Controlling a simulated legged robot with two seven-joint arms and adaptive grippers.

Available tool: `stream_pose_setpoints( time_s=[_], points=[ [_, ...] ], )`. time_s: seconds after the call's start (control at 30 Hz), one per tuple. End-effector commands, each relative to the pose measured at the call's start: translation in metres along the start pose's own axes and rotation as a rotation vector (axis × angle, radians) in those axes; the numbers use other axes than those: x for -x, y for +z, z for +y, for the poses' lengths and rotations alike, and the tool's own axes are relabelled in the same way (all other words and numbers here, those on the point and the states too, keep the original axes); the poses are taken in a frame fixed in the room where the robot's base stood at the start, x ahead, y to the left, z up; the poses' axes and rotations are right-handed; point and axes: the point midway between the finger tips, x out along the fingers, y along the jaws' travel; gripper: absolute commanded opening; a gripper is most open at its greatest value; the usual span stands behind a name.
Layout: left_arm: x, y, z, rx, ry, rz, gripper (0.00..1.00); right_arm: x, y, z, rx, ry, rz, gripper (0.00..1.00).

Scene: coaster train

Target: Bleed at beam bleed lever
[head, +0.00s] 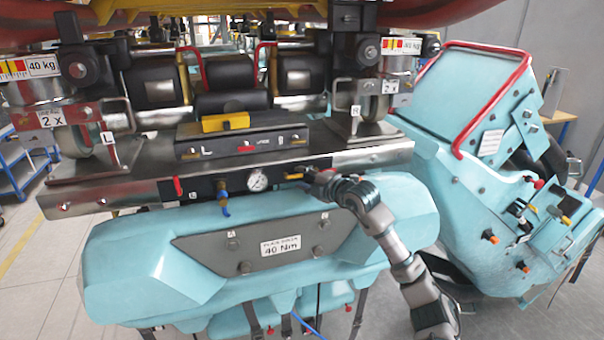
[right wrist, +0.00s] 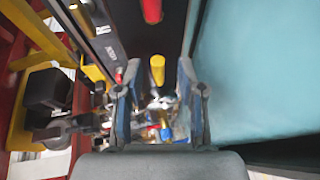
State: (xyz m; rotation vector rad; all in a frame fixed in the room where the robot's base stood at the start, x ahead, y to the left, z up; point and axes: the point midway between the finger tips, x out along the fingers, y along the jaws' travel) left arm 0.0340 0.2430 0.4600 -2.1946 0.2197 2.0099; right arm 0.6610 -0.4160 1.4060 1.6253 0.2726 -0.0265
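A dark control beam (head: 205,188) runs under the steel plate and carries small levers and a gauge (head: 257,181). A red lever (head: 178,187) is at its left and a blue lever (head: 223,196) is left of the gauge. I cannot tell which lever is the bleed lever. My right gripper (head: 318,184) is at the right part of the beam and hides what is behind it. In the right wrist view its fingers (right wrist: 160,105) are apart, with a yellow handle (right wrist: 157,70) in line with the gap. A red handle (right wrist: 152,10) is farther up. My left gripper is not in view.
A teal housing (head: 200,270) with a "40 Nm" plate (head: 280,246) lies just below the beam. A large teal seat (head: 490,130) with a red bar stands at the right. A blue cart (head: 20,160) is at the far left, with clear floor in front.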

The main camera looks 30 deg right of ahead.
Motion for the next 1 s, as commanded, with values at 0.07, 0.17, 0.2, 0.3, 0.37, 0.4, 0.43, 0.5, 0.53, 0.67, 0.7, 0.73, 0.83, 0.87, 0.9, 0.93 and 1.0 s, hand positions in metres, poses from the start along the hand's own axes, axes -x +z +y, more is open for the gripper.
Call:
stream_pose_setpoints(
  time_s=[0.07,0.17,0.2,0.3,0.37,0.4,0.43,0.5,0.53,0.67,0.7,0.73,0.83,0.87,0.9,0.93,1.0],
  points=[
    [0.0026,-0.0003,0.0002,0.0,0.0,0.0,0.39,-0.0051,-0.0006,0.0013,0.0,0.001,0.001,0.39],
    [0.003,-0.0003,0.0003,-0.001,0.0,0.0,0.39,-0.0084,-0.0003,0.0001,0.001,0.0,0.001,0.39],
    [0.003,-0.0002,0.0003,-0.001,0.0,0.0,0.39,-0.0089,-0.0002,-0.0001,0.001,0.0,0.001,0.39],
    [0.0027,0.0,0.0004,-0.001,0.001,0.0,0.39,-0.009,-0.0001,-0.0005,0.001,0.0,0.0,0.39],
    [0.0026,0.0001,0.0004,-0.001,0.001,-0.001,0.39,-0.009,-0.0002,-0.0005,0.001,0.0,0.001,0.39],
    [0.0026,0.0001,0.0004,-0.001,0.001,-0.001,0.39,-0.009,-0.0002,-0.0005,0.001,0.0,0.001,0.36],
    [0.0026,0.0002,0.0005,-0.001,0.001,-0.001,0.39,-0.009,-0.0002,-0.0005,0.001,0.0,0.001,0.29],
    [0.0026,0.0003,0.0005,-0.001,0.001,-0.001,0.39,-0.009,-0.0002,-0.0005,0.001,0.0,0.001,0.11],
    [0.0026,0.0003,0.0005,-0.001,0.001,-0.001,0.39,-0.009,-0.0002,-0.0005,0.001,0.0,0.001,0.04],
    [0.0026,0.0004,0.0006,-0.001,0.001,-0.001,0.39,-0.0092,-0.0003,-0.0011,0.001,-0.002,0.001,0.0],
    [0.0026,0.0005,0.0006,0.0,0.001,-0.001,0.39,-0.0092,-0.0004,-0.0013,0.001,-0.002,0.001,0.0],
    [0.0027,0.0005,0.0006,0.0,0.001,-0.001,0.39,-0.0093,-0.0004,-0.0014,0.001,-0.003,0.001,0.0],
    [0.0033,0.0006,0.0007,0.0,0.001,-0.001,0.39,-0.0094,-0.0006,-0.0014,0.006,-0.006,0.0,0.0],
    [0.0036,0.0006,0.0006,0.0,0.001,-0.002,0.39,-0.0094,-0.0007,-0.0012,0.01,-0.008,-0.001,0.0],
    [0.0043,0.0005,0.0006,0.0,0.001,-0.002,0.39,-0.0094,-0.0009,-0.0009,0.016,-0.011,-0.002,0.0],
    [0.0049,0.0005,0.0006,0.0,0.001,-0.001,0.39,-0.0094,-0.001,-0.0006,0.022,-0.013,-0.003,0.0],
    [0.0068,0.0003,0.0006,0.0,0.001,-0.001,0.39,-0.0094,-0.0014,0.0003,0.043,-0.022,-0.008,0.0]
  ],
)
